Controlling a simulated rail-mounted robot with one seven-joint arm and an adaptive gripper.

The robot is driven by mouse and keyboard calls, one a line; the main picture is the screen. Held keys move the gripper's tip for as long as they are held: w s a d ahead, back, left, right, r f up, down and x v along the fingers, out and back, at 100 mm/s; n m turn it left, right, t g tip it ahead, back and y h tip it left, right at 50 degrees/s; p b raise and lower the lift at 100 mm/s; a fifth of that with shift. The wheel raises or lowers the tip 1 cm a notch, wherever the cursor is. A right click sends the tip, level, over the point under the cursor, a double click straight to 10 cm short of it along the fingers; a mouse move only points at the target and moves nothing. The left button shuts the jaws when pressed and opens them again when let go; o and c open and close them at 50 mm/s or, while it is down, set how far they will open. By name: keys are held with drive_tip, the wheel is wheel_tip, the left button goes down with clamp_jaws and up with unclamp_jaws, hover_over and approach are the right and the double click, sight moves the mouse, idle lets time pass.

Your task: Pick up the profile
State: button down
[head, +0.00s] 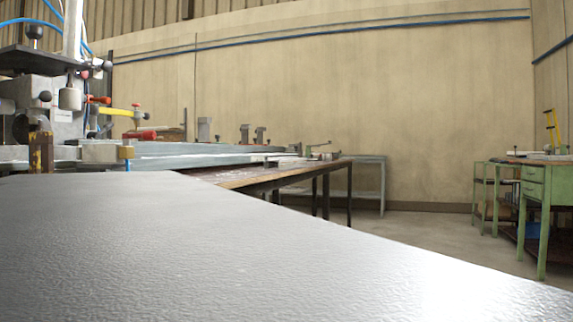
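Long grey metal bars (215,160) run along the workbench (265,177) at the left middle. I cannot tell for sure whether one of them is the profile. They lie low and are seen almost edge-on, so their ends and spacing are unclear. My gripper is not in this view.
A clamp machine (62,105) with levers, knobs and blue hoses stands at the left. Small upright clamps (204,128) stand along the bench. A broad grey surface fills the foreground and hides what is below. A green workbench (541,195) stands right, with open floor (430,224) between.

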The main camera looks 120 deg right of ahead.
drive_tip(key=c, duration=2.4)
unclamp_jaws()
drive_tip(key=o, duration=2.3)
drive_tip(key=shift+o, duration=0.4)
